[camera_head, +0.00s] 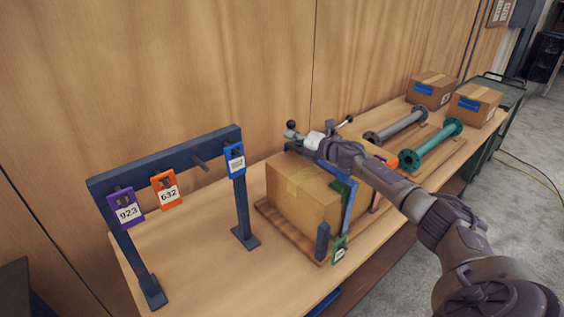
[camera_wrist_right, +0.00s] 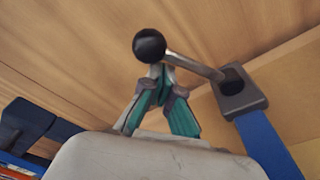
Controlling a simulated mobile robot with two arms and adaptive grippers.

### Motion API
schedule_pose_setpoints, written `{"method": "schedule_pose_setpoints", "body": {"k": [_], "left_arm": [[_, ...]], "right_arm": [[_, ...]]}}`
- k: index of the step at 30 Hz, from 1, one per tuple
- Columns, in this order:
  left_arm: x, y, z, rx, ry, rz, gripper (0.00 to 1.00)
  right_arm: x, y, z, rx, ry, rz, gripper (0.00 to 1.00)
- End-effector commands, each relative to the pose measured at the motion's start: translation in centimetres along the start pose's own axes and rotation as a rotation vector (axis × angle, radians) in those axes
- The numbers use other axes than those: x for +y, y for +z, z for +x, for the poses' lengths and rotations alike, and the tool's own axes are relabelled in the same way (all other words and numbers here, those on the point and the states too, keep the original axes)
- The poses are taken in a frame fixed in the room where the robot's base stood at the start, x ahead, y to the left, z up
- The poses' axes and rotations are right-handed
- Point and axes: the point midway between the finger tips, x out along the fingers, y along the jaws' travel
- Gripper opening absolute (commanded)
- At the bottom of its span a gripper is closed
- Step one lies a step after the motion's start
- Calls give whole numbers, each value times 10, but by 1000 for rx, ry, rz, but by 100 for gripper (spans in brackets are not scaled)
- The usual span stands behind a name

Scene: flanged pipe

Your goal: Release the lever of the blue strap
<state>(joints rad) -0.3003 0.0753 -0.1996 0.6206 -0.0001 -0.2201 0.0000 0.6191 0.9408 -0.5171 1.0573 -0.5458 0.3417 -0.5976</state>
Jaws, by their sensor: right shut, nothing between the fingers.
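The blue strap (camera_head: 349,208) runs up the front of a cardboard box (camera_head: 300,192); its top is hidden behind my right arm. In the wrist view the blue strap (camera_wrist_right: 264,143) ends at a dark bracket (camera_wrist_right: 240,91). From it a metal lever (camera_wrist_right: 195,65) slants up left to a black ball knob (camera_wrist_right: 149,46). The knob (camera_head: 291,124) also shows in the head view. My right gripper (camera_wrist_right: 164,76) is shut and empty, its tips close below the knob and lever; contact cannot be told. It shows above the box in the head view (camera_head: 292,136). My left gripper is not in view.
A second black-knobbed lever (camera_head: 349,119) stands right of my gripper. The box sits on a wooden pallet (camera_head: 275,222). A dark rack (camera_head: 170,168) with coloured tags stands left. Grey (camera_head: 398,127) and green (camera_head: 432,144) flanged pipes lie right. The wooden wall is close behind.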

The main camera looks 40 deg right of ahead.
Motion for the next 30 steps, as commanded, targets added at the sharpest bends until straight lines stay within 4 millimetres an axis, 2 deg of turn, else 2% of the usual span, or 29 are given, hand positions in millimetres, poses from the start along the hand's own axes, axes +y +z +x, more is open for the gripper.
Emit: {"method": "schedule_pose_setpoints", "body": {"k": [16,30], "left_arm": [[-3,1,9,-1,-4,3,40],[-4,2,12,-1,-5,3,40]], "right_arm": [[-6,32,-4,-3,50,346,0],[-8,39,-6,-1,63,438,0]]}}
